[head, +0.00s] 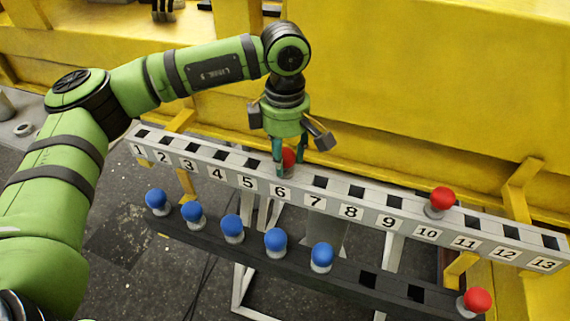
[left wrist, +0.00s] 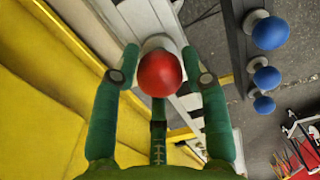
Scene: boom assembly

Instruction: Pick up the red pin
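A red pin (head: 288,157) with a round red head stands in the upper grey rail (head: 344,190), at about slot 6. My left gripper (head: 290,168) points down over it, with its fingers on either side of the head. Another red pin (head: 441,200) stands in the upper rail near slot 10. A third red pin (head: 477,300) stands at the right end of the lower dark rail. My right gripper is not in view.
Several blue pins (head: 276,241) stand in the lower dark rail (head: 345,283), in front of the numbered rail. A yellow wall (head: 430,90) rises close behind the upper rail. Yellow brackets (head: 517,185) and pale frame legs support the rails.

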